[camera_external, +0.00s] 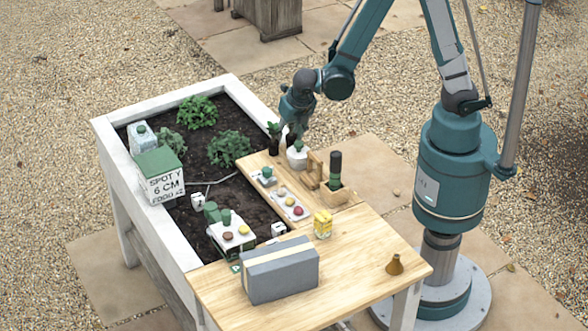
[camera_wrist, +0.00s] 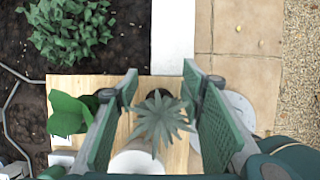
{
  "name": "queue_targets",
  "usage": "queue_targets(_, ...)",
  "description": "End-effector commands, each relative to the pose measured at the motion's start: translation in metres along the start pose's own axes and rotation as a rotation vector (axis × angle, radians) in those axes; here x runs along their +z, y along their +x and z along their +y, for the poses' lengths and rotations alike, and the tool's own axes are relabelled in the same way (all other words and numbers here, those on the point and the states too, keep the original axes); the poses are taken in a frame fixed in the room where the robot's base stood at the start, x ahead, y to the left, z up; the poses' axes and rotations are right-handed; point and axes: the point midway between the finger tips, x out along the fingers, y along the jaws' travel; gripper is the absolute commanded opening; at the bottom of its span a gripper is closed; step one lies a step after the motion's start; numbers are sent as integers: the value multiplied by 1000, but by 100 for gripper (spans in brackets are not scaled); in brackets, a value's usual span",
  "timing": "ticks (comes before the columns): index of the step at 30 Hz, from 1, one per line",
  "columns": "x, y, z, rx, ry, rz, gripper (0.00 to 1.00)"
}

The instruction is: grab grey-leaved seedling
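The grey-leaved seedling (camera_wrist: 162,118) has narrow pointed leaves spread like a star. It shows in the wrist view between the two fingers of my gripper (camera_wrist: 160,82), with a gap on each side. My gripper is open and holds nothing. In the external view my gripper (camera_external: 300,122) hangs low over the far end of the wooden board and largely hides the seedling. Part of a dark pot shows under the leaves in the wrist view.
A broad-leaved green seedling (camera_wrist: 68,114) in a dark pot stands just left of the left finger. A white round container (camera_wrist: 138,161) stands close in front of the seedling. The soil bed (camera_external: 207,171) lies left; a grey box (camera_external: 280,273) sits on the near board.

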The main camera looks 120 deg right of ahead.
Motion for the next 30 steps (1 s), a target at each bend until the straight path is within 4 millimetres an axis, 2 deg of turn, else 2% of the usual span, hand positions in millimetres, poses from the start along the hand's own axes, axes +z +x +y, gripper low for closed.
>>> queue_targets(5, 0, 0, 0, 0, 0, 0, 38)
queue_targets(10, 0, 0, 0, 0, 0, 0, 16)
queue_targets(11, 0, 0, 0, 0, 0, 0, 15)
queue_targets(23, 0, -1, 0, 0, 0, 0, 15)
queue_targets(30, 5, -12, 0, 0, 0, 0, 15)
